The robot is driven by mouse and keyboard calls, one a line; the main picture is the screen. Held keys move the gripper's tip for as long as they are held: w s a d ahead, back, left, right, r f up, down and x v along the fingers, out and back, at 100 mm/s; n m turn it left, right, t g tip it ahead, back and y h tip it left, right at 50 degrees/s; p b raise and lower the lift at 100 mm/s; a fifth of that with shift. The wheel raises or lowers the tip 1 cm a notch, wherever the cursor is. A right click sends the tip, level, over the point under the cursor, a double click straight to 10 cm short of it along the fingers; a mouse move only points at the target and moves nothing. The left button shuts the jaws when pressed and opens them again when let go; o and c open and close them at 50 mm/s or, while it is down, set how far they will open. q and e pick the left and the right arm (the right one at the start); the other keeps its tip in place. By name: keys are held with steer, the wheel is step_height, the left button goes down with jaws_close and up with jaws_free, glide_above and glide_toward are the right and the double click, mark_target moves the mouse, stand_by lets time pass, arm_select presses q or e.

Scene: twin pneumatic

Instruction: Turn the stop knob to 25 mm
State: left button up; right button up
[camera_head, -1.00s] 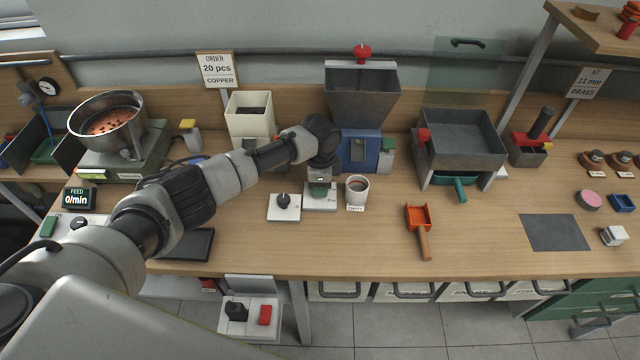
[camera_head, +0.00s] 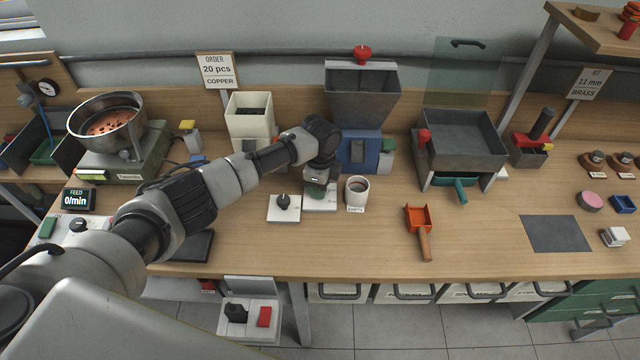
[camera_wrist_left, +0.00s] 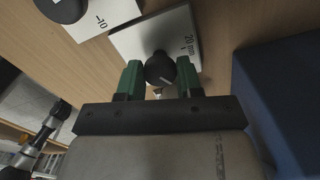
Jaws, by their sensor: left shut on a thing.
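The stop knob (camera_wrist_left: 160,68) is a round black knob on a white plate (camera_wrist_left: 150,38), whose visible marking reads 20 mm in the left wrist view. In the head view its white plate (camera_head: 320,206) lies near the middle of the bench, and the knob is hidden by my gripper. My left gripper (camera_head: 317,187) reaches down over that plate. In the wrist view its two green fingers (camera_wrist_left: 160,76) are shut on the knob, one on each side. The knob's exact pointer position is hard to read. My right gripper is not in view.
A second black knob (camera_head: 283,201) on a white plate stands just left, with a -10 marking in the wrist view. A white cup (camera_head: 357,190) is close on the right. A blue machine with a grey hopper (camera_head: 360,92) stands behind. An orange scoop (camera_head: 418,218) lies farther right.

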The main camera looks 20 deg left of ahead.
arm_select(q)
steer(key=o, duration=0.9)
steer(key=shift+r, duration=0.1)
step_height(320, 180, up, 11)
steer(key=shift+f+b, duration=0.1)
steer(key=shift+b, duration=0.7)
steer(key=shift+f, duration=0.1)
